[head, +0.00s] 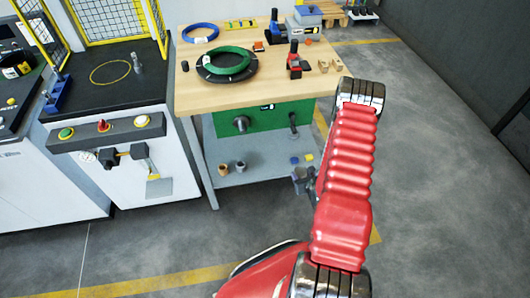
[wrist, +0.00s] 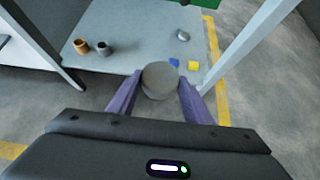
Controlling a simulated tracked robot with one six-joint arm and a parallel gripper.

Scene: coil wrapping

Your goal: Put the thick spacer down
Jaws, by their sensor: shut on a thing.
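The thick spacer, a short grey cylinder (wrist: 160,80), sits between the two purple fingers of my gripper (wrist: 160,84) in the wrist view. My gripper is shut on it. In the wrist view the spacer appears against the front edge of the grey lower shelf (wrist: 130,45); I cannot tell its height above it. In the head view my gripper (head: 305,182) is by the right front of the workbench, beside the lower shelf (head: 245,172), and the spacer is not clearly made out there.
On the shelf are a brown cup-like piece (wrist: 82,46), a grey one (wrist: 103,49), a blue block (wrist: 174,63) and a yellow block (wrist: 194,66). Bench legs (wrist: 245,45) flank the shelf. The wooden top (head: 200,100) holds a green coil (head: 226,62). The shelf's middle is clear.

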